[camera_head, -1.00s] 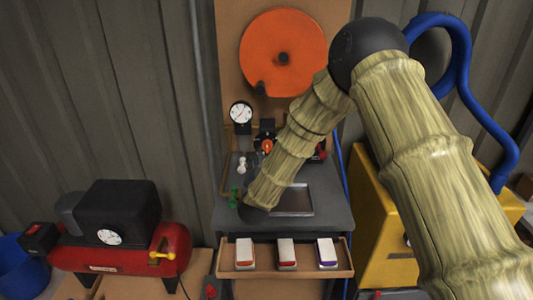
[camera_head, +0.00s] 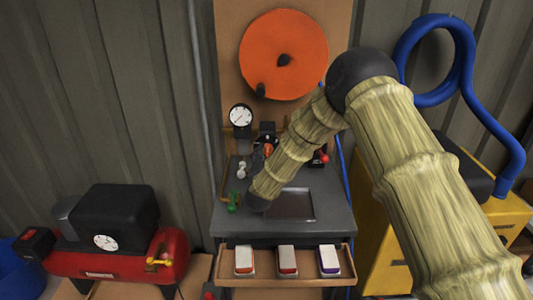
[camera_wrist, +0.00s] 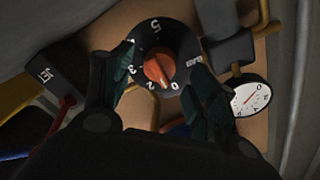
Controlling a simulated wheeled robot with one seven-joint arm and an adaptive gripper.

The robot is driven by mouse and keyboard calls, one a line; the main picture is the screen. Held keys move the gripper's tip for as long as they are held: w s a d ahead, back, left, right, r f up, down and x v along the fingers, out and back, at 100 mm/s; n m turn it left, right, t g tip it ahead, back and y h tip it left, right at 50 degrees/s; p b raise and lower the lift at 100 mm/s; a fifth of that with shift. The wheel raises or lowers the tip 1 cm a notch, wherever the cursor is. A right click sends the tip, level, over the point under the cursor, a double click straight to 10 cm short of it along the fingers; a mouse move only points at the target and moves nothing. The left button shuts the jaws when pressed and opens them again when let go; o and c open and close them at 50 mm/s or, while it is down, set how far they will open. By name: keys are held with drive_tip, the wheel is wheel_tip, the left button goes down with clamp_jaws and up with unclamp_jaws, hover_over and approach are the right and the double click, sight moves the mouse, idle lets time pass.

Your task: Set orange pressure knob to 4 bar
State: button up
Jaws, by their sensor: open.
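The orange pressure knob (camera_wrist: 158,70) sits on a round black dial (camera_wrist: 154,38) with white numbers, in the middle of the wrist view. A round white gauge (camera_wrist: 251,98) is to the right. In the head view the orange knob (camera_head: 268,149) shows small beside my forearm, and the gauge (camera_head: 241,116) is above left of it.
A large orange reel (camera_head: 284,40) hangs above on the board. Below are a grey bench (camera_head: 330,222) and an open drawer (camera_head: 268,281) holding several white-topped blocks. A red compressor (camera_head: 85,265) stands at left, a yellow cabinet (camera_head: 385,255) at right.

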drive_tip(key=shift+w, duration=1.1)
drive_tip(key=shift+c, duration=0.2)
drive_tip(key=c, duration=1)
drive_tip(key=shift+d+f, duration=0.1)
